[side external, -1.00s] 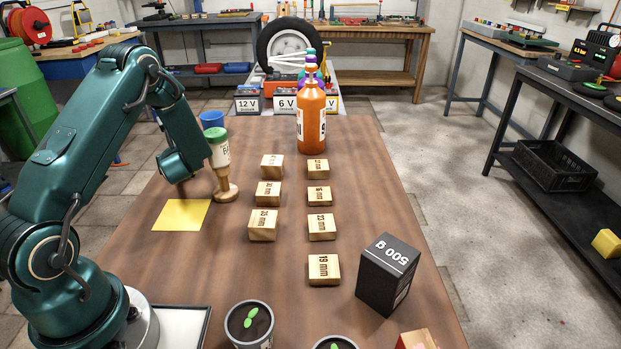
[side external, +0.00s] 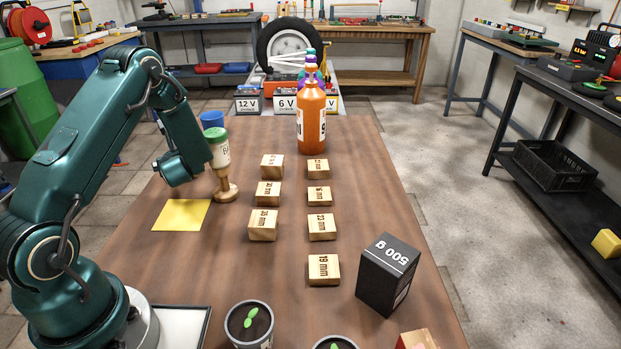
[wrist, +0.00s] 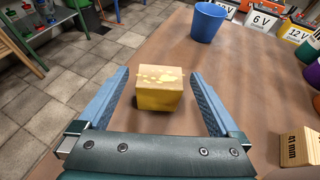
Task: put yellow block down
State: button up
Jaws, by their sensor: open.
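In the wrist view, a yellow block (wrist: 159,96) with a paint-splashed, wood-coloured top appears to rest on the wooden table, near its edge. My gripper (wrist: 160,74) is open, with one blue finger on each side of the block. A gap shows between the block and each finger. In the side view, my wrist is low over the table's far left, behind a flat yellow square (side external: 181,214). The fingers and the block are hidden there by my arm.
A green-capped bottle on a wooden stand (side external: 226,191) is close right of my wrist. A blue cup (wrist: 206,22) stands beyond the block. Several wooden size blocks (side external: 263,225), an orange bottle (side external: 311,120) and a black 500 g box (side external: 388,275) stand further right.

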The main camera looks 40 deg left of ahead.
jog(key=s+d+r+n+g+h, duration=0.1)
jog(key=s+d+r+n+g, duration=0.1)
jog(key=s+d+r+n, duration=0.4)
jog(key=s+d+r+n+g+h, duration=0.2)
jog(key=s+d+n+g, duration=0.1)
jog(key=s+d+n, duration=0.6)
jog(key=w+d+r+n+t+h, duration=0.1)
jog(key=d+r+n+t+h, duration=0.1)
jog(key=d, duration=0.7)
jog(key=w+d+r+n+t+h, duration=0.1)
jog(key=d+n+h, duration=0.4)
jog(key=d, duration=0.5)
jog(key=shift+w+d+r+t+h, duration=0.2)
jog(key=shift+d+r+t+h, duration=0.1)
jog(key=shift+r+t+h, duration=0.75)
jog(key=shift+s+f, duration=0.1)
jog(key=shift+f, duration=0.05)
